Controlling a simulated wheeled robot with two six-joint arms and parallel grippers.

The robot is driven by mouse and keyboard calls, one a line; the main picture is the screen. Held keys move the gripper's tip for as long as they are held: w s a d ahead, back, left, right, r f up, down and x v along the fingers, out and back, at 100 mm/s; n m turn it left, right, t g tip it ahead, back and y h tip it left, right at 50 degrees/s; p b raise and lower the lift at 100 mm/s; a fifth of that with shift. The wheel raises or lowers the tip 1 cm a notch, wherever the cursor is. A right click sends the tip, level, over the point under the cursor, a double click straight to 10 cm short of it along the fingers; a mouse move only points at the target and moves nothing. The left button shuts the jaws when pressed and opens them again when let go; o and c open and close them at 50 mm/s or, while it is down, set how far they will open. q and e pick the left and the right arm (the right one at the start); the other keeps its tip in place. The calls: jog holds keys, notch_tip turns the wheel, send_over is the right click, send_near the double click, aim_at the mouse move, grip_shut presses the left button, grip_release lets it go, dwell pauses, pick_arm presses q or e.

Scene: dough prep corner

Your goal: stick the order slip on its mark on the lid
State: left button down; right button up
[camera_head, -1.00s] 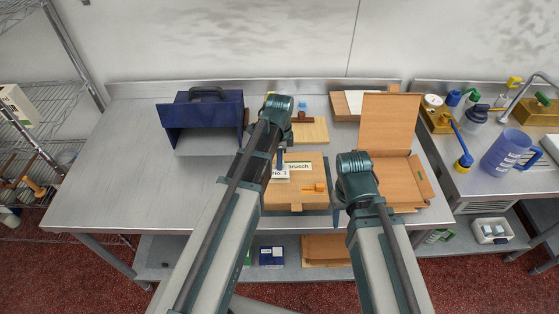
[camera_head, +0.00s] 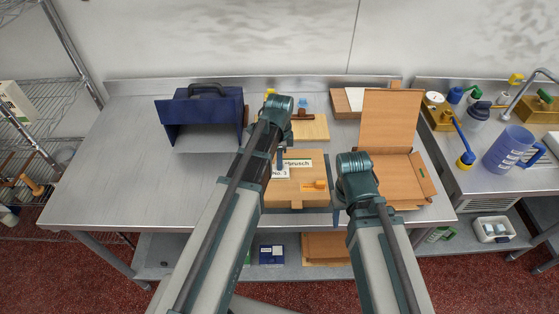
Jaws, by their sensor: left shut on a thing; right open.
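A white slip with dark lettering (camera_head: 298,163) is at my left gripper (camera_head: 281,158), over the back of a wooden lid (camera_head: 285,195). My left gripper is shut on the slip, and its fingertips are mostly hidden by my arm. A second white label reading "No. 3" (camera_head: 281,172) shows just below and left of the slip. I cannot tell whether the slip touches the lid, and its mark is not clearly visible. A small orange piece (camera_head: 316,185) lies on the lid's right part. My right gripper (camera_head: 341,196) is open and empty at the lid's right side, its fingers barely visible.
An open cardboard box (camera_head: 392,135) stands right of the lid. A dark blue open-fronted case (camera_head: 207,112) stands at the back left. A pale board (camera_head: 310,129) lies behind the lid. The left of the steel table (camera_head: 120,165) is clear. A blue jug (camera_head: 508,152) stands far right.

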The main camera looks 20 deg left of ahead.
pick_arm(q)
jog(key=shift+f+b, duration=0.3)
jog(key=shift+f, duration=0.1)
jog(key=c, duration=0.8)
grip_release()
jog(key=shift+o, duration=0.2)
jog(key=shift+r, duration=0.1)
notch_tip(320, 180, up, 8)
jog(key=p, duration=0.8)
